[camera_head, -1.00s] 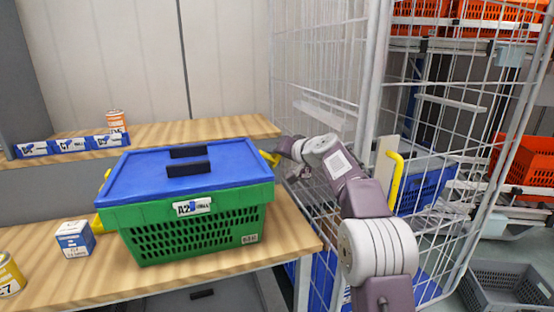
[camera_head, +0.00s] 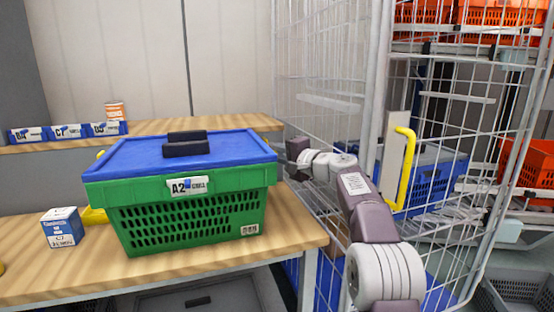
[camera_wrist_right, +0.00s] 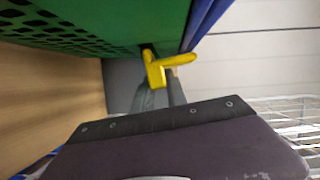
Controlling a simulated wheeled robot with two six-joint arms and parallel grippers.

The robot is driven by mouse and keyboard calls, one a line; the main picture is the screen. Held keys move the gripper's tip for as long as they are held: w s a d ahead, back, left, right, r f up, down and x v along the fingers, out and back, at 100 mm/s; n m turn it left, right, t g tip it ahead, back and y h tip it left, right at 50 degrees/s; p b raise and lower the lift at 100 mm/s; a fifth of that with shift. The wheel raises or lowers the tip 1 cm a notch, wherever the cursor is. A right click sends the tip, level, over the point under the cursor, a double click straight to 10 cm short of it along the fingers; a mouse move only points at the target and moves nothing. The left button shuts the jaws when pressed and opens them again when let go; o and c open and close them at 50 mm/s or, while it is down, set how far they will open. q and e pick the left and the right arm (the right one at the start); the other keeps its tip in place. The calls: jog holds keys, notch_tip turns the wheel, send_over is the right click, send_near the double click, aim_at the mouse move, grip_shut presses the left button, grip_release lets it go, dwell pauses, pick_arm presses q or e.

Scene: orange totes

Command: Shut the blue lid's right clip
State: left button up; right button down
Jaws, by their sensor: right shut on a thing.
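A green crate (camera_head: 190,222) with a blue lid (camera_head: 120,152) on it stands on the wooden table. The lid's yellow right clip (camera_wrist_right: 160,68) shows in the right wrist view, beside the crate's green wall and the blue lid edge. My right gripper (camera_wrist_right: 157,96) is at this clip and shut on it; the contact is partly hidden. A bit of yellow (camera_head: 100,155) shows at the lid's left end. My left gripper is not in view.
A blue and white box (camera_head: 62,228) stands left of the crate. A wire cage (camera_head: 372,100) with a yellow handle (camera_head: 403,170) stands close to my right arm.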

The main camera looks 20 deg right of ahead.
jog(key=shift+a+f+m+t+b, duration=0.3)
jog(key=shift+m+b, duration=0.4)
jog(key=shift+b, duration=0.05)
jog(key=c, duration=1.3)
grip_release()
jog(key=b+v, duration=0.1)
jog(key=v, duration=0.8)
jog(key=shift+d+b, duration=0.1)
jog(key=shift+b, duration=0.3)
